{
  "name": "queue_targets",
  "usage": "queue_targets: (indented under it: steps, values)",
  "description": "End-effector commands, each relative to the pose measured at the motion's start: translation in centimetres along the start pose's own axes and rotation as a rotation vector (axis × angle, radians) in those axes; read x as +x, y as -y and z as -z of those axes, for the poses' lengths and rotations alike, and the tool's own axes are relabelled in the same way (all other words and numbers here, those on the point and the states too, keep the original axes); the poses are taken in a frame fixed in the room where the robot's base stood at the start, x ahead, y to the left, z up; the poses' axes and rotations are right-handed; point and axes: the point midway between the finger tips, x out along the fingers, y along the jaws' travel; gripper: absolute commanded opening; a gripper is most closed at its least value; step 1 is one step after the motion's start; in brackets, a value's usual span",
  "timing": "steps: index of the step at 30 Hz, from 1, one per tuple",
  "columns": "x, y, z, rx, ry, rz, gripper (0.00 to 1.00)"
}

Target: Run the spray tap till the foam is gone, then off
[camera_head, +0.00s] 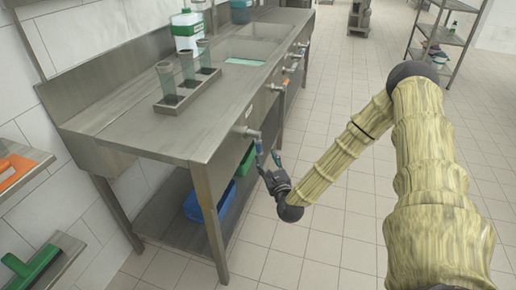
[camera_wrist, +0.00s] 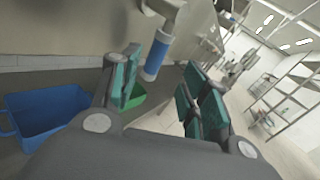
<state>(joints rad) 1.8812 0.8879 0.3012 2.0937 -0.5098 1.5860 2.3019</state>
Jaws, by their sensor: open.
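A row of metal taps runs along the front edge of the steel sink table. The nearest tap (camera_head: 247,131) has a blue hanging part (camera_head: 258,146), which is a blue cylinder (camera_wrist: 157,55) in the wrist view. My gripper (camera_head: 267,162) is just below this tap. Its teal-padded fingers (camera_wrist: 164,82) are spread, with the blue part between and beyond them, not visibly touched. Farther along the edge, another tap has an orange part (camera_head: 285,84). A basin (camera_head: 250,48) is set in the table top. I cannot make out foam or running water.
A rack (camera_head: 186,94) with three tall glasses stands on the table, and a white jug with green (camera_head: 186,30) is behind it. A blue bin (camera_head: 207,203) and a green bin (camera_head: 246,160) sit on the lower shelf.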

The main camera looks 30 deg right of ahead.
Motion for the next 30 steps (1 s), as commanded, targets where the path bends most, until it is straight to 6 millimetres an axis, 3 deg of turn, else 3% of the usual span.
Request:
queue_targets:
  steps: [4,8,24,30]
  values:
    - [-0.6,-0.6,-0.4,0.096,-0.043,0.028,0.45]
    - [0.0,-0.7,-0.5,0.108,-0.048,0.03,0.45]
    - [7.9,-0.4,-0.1,0.102,-0.045,0.029,0.45]
    - [9.6,-0.4,0.1,0.102,-0.048,0.029,0.45]
